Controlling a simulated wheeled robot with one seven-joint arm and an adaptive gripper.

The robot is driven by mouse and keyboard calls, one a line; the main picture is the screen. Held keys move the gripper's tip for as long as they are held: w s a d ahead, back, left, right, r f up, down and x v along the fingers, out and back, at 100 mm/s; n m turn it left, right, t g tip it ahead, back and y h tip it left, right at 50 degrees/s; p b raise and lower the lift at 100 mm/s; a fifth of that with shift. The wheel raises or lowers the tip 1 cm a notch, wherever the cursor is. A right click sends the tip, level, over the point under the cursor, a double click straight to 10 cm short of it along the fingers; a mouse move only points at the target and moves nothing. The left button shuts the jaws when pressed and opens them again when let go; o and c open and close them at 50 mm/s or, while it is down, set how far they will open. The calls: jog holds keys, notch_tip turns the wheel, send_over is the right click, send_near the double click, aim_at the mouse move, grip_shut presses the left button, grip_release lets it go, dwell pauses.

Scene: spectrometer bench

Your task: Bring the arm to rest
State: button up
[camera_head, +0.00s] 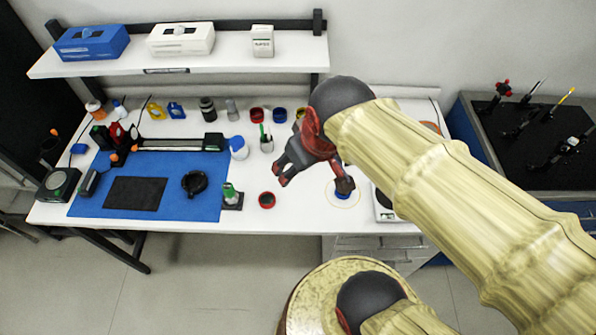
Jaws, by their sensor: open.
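My arm reaches in from the lower right in a pale yellow sleeve and crosses the right half of the head view. My gripper (312,178) is at its end, dark grey and red, over the right-centre part of the white bench (290,216). Its fingers are apart, with nothing seen between them.
A blue mat (150,212) with a black pad and small instruments covers the bench's left part. A shelf (225,62) with boxes hangs above. Cups and bottles line the back. A scale (383,205) is partly hidden behind my arm. A dark tool cabinet (520,170) stands right.

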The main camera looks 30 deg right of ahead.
jog(key=shift+m+t, duration=0.4)
jog(key=shift+m, duration=0.1)
jog(key=s+a+r, duration=0.1)
jog(key=s+a, duration=0.1)
jog(key=s, duration=0.1)
jog(key=shift+a+r, duration=0.3)
jog(key=shift+r, duration=0.05)
jog(key=shift+f, duration=0.1)
notch_tip(320, 180, down, 8)
jog(key=b, duration=0.7)
jog(key=shift+r+b, duration=0.2)
jog(key=shift+b, duration=0.2)
